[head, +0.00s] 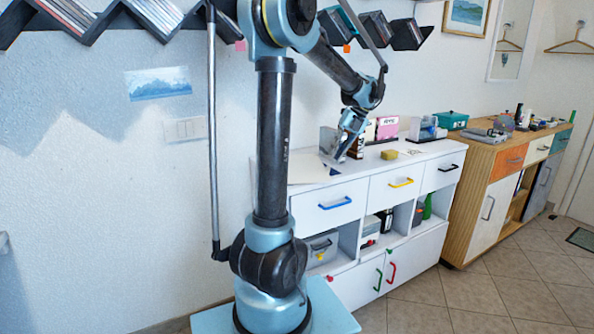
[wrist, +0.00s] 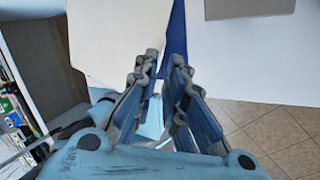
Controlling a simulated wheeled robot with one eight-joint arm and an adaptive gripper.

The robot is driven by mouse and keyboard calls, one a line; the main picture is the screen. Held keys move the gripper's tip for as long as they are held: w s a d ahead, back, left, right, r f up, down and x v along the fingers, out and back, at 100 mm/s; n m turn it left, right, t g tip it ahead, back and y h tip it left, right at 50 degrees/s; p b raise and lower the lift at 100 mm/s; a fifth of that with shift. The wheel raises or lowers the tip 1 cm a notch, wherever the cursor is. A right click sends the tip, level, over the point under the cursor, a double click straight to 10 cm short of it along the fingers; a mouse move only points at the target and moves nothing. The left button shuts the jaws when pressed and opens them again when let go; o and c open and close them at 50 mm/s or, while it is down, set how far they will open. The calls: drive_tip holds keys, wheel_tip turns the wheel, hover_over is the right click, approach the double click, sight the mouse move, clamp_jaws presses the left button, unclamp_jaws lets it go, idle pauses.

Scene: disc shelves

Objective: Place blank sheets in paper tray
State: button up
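A white sheet or stack of sheets (wrist: 112,38) lies on the white cabinet top, in the upper left of the wrist view. In the head view pale paper (head: 303,170) lies at the cabinet's left end. A dark blue piece (wrist: 178,38) shows along the sheet's right edge; I cannot tell whether it is part of a tray. My gripper (wrist: 164,58) is over the cabinet's front edge, close to the sheet and the blue piece. Its fingers are apart with a narrow gap, and nothing is clearly held. In the head view my gripper (head: 337,158) is low above the cabinet top.
A grey box (wrist: 250,8) is at the wrist view's top right. A yellow round item (head: 389,154), a pink box (head: 387,127) and a holder (head: 427,128) stand right of my gripper. Wall shelves (head: 150,15) hang above. Floor tiles (head: 440,290) are clear in front.

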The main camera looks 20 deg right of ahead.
sight(329, 166)
drive_tip(key=shift+x, duration=2.6)
drive_tip(key=shift+d, duration=0.1)
clamp_jaws()
